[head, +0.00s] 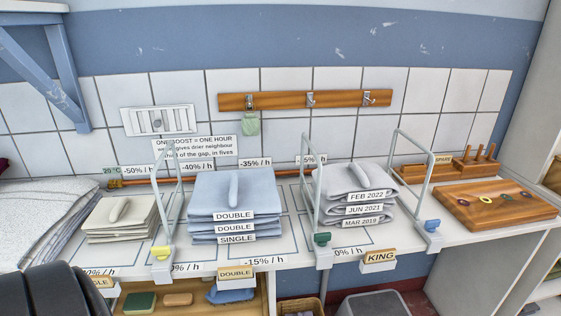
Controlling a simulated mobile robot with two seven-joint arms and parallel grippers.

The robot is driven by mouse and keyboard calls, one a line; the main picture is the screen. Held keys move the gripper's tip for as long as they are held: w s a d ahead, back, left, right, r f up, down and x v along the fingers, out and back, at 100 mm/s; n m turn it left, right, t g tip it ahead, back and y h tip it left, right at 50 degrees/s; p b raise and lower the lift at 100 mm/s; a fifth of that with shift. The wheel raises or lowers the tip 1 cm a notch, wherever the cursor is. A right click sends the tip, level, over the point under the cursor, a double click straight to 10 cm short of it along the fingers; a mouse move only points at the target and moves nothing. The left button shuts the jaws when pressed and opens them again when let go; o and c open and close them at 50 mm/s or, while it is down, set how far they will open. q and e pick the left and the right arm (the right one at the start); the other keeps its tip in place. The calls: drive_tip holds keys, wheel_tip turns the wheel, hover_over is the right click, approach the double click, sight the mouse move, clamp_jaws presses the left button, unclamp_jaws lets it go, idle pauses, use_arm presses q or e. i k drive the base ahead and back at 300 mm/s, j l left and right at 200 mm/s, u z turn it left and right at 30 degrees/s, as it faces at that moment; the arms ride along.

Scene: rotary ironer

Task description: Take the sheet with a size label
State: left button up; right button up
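A stack of folded blue sheets (235,190) lies in the middle of the shelf. Its front edges carry size labels: DOUBLE (234,215) on top, DOUBLE (234,227) below it, and SINGLE (237,239) at the bottom. A stack of folded grey sheets (347,180) to the right carries date labels: FEB 2022 (367,196), JUN 2021 and MAR 2019. A smaller cream stack (120,220) on the left shows no label on its front. A pale elongated piece lies on top of each stack. Neither gripper is in view.
Wire dividers (312,190) with coloured clips stand between the stacks. A wooden board with rings (490,212) and a peg rack (460,168) are at right. Loose grey cloth (35,215) lies at left. A hook rail (290,100) crosses the tiled wall. A KING tag (380,256) hangs at the shelf front.

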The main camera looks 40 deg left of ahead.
sight(250, 193)
drive_tip(key=u, duration=1.7)
